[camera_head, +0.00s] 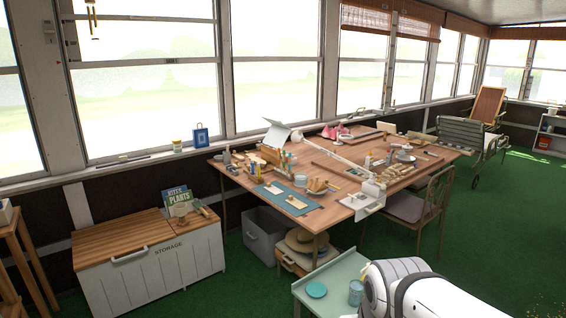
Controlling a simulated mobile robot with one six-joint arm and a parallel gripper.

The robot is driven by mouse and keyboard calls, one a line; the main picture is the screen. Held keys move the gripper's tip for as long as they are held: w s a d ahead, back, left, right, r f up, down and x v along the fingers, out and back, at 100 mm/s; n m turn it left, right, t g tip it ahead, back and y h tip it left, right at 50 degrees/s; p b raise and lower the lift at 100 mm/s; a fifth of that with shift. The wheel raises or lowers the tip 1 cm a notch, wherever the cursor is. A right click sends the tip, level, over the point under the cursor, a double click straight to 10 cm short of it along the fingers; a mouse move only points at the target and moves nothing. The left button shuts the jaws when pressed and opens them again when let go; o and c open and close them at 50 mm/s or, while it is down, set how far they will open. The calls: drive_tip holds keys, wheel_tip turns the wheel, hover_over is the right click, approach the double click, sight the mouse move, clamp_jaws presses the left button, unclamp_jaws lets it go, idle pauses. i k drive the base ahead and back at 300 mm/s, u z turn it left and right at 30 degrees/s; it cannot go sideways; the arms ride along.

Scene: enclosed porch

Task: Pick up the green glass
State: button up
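A small teal-blue cup-shaped item (356,293) stands on the pale green side table (330,270) at the bottom of the view, close to my white arm. It may be the green glass, but it is too small to tell whether it is glass. No other clearly green glass can be made out. My gripper is not in view; only a white and dark part of my arm shows at the bottom right.
A teal plate (316,289) lies left of the cup-shaped item. Behind is a cluttered wooden table (336,211) with a chair (424,212) at its right. A storage chest (140,262) stands at left. Green floor (480,255) at right is clear.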

sight(356, 287)
drive_tip(key=u, duration=0.15)
drive_tip(key=i, duration=1)
drive_tip(key=u, duration=0.6)
